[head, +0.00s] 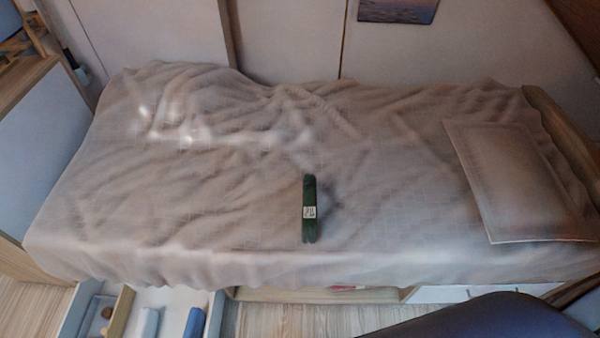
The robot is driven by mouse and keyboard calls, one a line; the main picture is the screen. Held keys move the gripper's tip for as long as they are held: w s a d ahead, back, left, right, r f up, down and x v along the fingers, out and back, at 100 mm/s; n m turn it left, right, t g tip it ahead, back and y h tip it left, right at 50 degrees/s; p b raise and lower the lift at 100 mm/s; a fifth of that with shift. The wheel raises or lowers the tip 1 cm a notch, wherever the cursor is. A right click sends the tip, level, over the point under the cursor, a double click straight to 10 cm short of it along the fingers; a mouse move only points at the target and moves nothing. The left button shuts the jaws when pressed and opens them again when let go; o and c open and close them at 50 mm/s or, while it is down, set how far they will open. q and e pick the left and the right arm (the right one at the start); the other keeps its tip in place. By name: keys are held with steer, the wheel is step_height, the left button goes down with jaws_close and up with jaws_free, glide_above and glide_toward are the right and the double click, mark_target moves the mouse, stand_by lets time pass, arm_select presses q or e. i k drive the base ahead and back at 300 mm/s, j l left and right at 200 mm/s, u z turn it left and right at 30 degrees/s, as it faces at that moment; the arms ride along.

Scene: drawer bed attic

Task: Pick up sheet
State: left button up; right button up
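A beige, wrinkled sheet (200,210) is spread over the whole bed and hangs down over its front edge. Sunlight makes bright patches on its upper left part. A dark green, narrow object with a small white label (309,208) lies on the sheet near the middle of the front half. A flat beige pillow (515,180) lies on the sheet at the right end. Neither of my grippers is in view.
An open drawer (165,300) below the bed's front left holds several small items. A wooden cabinet (45,130) stands at the left, and a wall (460,45) runs behind the bed. Wood floor (290,320) shows in front. A dark rounded shape fills the bottom right.

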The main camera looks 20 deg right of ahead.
mark_target(309, 206)
steer(key=k+j+z, duration=0.1)
steer(key=j, duration=0.3)
steer(key=k+j+z, duration=0.1)
steer(key=j, duration=0.3)
steer(key=j+z, duration=0.1)
steer(key=j, duration=0.3)
steer(key=k+j+z, duration=0.1)
steer(key=j, duration=0.3)
